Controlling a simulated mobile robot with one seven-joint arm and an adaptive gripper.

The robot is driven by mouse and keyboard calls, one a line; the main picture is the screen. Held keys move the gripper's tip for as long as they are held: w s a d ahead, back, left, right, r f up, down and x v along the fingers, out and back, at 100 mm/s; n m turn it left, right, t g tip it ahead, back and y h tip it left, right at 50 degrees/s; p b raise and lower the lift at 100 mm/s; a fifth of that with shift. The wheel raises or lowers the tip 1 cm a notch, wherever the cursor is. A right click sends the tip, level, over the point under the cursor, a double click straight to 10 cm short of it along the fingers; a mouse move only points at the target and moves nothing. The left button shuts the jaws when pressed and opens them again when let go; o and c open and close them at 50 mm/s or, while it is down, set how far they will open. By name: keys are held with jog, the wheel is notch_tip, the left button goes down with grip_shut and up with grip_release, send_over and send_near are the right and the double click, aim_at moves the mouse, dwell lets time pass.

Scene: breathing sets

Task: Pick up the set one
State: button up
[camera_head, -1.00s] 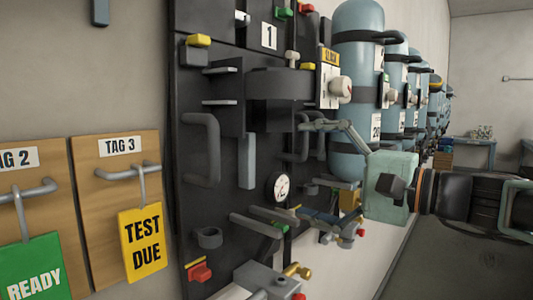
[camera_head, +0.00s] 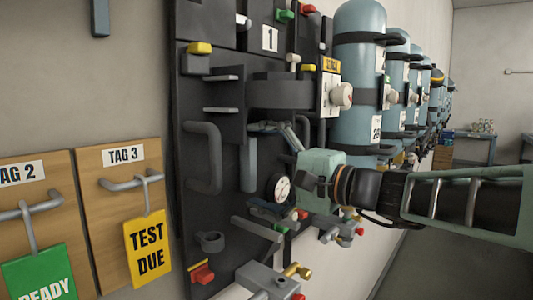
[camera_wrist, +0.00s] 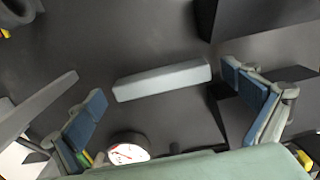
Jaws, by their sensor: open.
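Set one is a black backplate (camera_head: 225,125) on the wall, with a label "1" (camera_head: 269,38) near its top. A pale grey upright bar (camera_head: 248,165) stands out from the plate; it also shows in the wrist view (camera_wrist: 162,80). A round white gauge (camera_head: 282,189) sits low on the plate, and it shows in the wrist view (camera_wrist: 128,151). My gripper (camera_head: 262,167) is open and empty in front of the plate. In the wrist view its blue-padded fingers (camera_wrist: 163,92) are on either side of the bar, apart from it. The gripper's body hides part of the plate.
A curved side handle (camera_head: 205,158) is left of the bar. A dark band (camera_head: 288,93) and white knob (camera_head: 342,95) are above my gripper. Blue-grey cylinders (camera_head: 361,60) line the wall to the right. Tag boards (camera_head: 125,205) hang at left.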

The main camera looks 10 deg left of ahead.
jog(key=c, duration=2)
jog(key=shift+d+r, duration=0.1)
jog(key=shift+r, duration=0.2)
jog(key=shift+c, duration=0.9)
